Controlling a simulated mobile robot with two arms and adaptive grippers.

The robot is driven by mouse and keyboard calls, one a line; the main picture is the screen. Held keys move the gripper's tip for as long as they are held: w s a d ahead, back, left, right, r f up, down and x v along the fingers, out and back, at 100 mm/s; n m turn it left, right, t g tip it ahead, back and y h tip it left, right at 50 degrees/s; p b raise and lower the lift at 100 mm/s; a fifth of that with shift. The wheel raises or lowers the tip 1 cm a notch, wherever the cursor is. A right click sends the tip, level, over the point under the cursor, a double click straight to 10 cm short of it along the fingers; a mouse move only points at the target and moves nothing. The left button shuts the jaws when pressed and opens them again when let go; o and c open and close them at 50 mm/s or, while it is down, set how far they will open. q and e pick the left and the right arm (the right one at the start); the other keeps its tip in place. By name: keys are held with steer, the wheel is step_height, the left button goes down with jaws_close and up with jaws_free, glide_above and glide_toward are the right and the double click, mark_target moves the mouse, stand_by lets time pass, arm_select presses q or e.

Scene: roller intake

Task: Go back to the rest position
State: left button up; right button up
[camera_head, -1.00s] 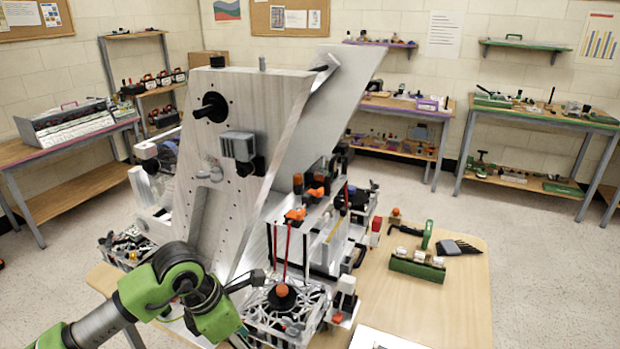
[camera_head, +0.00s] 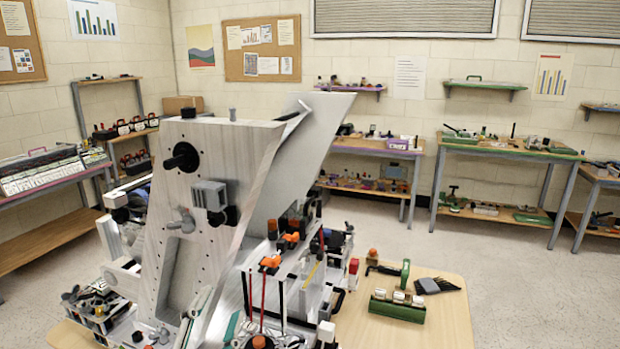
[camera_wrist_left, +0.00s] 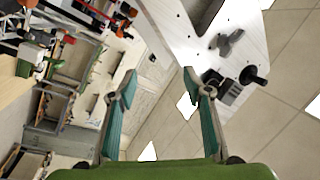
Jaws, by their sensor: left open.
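My left gripper (camera_head: 214,322) shows only by its teal fingertips at the bottom edge of the head view, in front of the intake machine (camera_head: 230,140). In the left wrist view its two teal fingers (camera_wrist_left: 160,88) are spread wide with nothing between them. The machine's pale panel (camera_wrist_left: 180,38) lies beyond the fingers at upper right, with a grey lever (camera_wrist_left: 229,42) and a black knob (camera_wrist_left: 253,75). The rest of my left arm is out of the head view. My right gripper is not in view.
A wooden table (camera_head: 440,320) at right carries a green block holder (camera_head: 397,307), a green-handled tool (camera_head: 404,272) and a black brush (camera_head: 437,286). Workbenches (camera_head: 510,150) line the back wall. Open floor (camera_head: 380,222) lies between.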

arm_select(q)
steer(key=s+a+f+n+g+y, duration=0.2)
steer(key=s+a+f+n+g, duration=0.15)
steer(key=f, duration=0.55)
steer(key=s+a+f+n+g+y, duration=0.2)
steer(key=s+a+f+n+g, duration=0.15)
steer(key=f, duration=0.55)
steer(key=s+d+f+n+g+h, duration=0.1)
steer(key=s+f+g, duration=0.45)
steer(key=s, duration=0.45)
steer(key=s+d+f+n+g+h, duration=0.15)
steer(key=s+f+g, duration=0.25)
steer(key=s+f, duration=0.45)
steer(key=s+f+g, duration=0.1)
steer(key=s+f, duration=0.2)
steer(key=f, duration=2.2)
steer(key=s+a+f+g, duration=0.1)
steer(key=s+a+f, duration=0.2)
steer(key=s+f, duration=1.2)
steer(key=shift+s+y, duration=0.45)
steer(key=shift+s, duration=0.45)
